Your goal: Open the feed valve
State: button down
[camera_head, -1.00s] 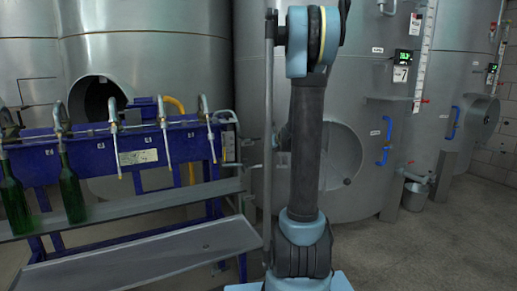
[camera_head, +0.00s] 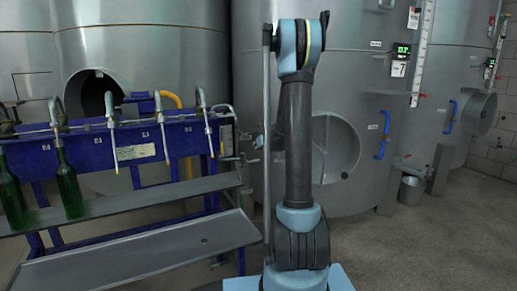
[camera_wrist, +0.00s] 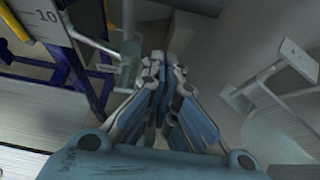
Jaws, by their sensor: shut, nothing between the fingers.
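A small valve-like fitting (camera_head: 238,158) sits on the pipework at the right end of the blue filling rack (camera_head: 140,142). I cannot tell for sure that it is the feed valve, nor how its handle is turned. In the head view my gripper is mostly hidden behind my upright arm; a small pale part shows just left of the arm, to the right of the fitting. In the wrist view my gripper (camera_wrist: 162,72) has its fingers together with nothing between them. A grey upright pipe (camera_wrist: 130,45) shows just beyond and left of the fingertips.
Large steel tanks (camera_head: 345,75) stand behind the rack. Two green bottles (camera_head: 68,190) stand on the rack's shelf (camera_head: 130,205) at left. Blue tank handles (camera_head: 382,148) and a bucket (camera_head: 411,190) are at right. The floor (camera_head: 430,245) at front right is clear.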

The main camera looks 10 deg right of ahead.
jog(key=shift+w+a+r, duration=0.1)
jog(key=shift+w+r, duration=0.15)
jog(key=shift+r, duration=0.7)
jog(key=shift+w+a+r, duration=0.1)
jog(key=shift+w+r, duration=0.1)
jog(key=shift+r, duration=0.75)
